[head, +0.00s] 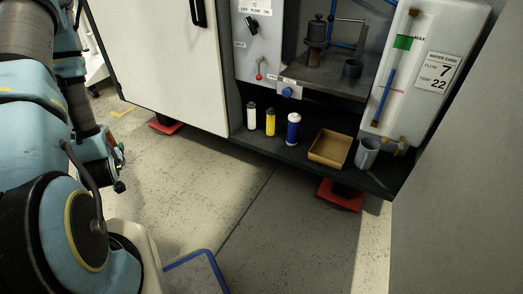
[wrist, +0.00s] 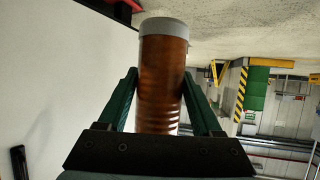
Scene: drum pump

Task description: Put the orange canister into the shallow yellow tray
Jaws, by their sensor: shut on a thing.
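The orange canister (wrist: 162,75) shows in the wrist view as an orange-brown cylinder with a grey cap. My gripper (wrist: 160,92) is shut on it, one green finger along each side. The canister stands out between and past the fingers, clear of any surface I can see. The shallow yellow tray (head: 313,157) sits on the dark lower shelf in the head view, and it looks empty. In the head view my arm is at the left, and neither gripper nor canister can be made out there.
White, yellow (head: 270,122) and blue (head: 293,129) canisters stand in a row left of the tray. A grey cup (head: 367,152) stands close at its right. A white water tank (head: 418,75) is behind the cup. The floor (head: 290,225) in front is largely clear.

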